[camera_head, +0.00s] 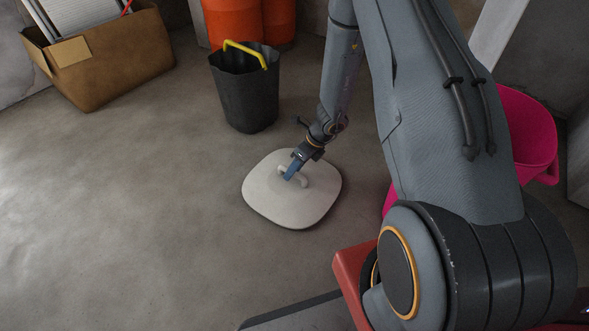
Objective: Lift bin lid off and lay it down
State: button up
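The lid (275,203) is a cream, rounded-square plate with a small raised handle (304,181) in its middle. It lies flat, on the floor or very close above it; a thin dark shadow runs along its lower edge. My gripper (291,173) reaches down from the upper right, with its blue fingers at the lid's handle. From this angle I cannot tell whether the fingers are closed on the handle or only beside it. A black bin (247,95) with a yellow handle (246,53) stands upright just behind the lid, with its top uncovered.
A cardboard box (112,65) with things in it stands at the back left. Orange containers (233,22) stand behind the black bin. A pink bucket (527,130) is at the right, partly hidden by my arm. The concrete floor (120,220) at the left is clear.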

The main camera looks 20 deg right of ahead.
jog(key=p+v, duration=0.4)
jog(key=v, duration=0.3)
jog(key=shift+r, duration=0.4)
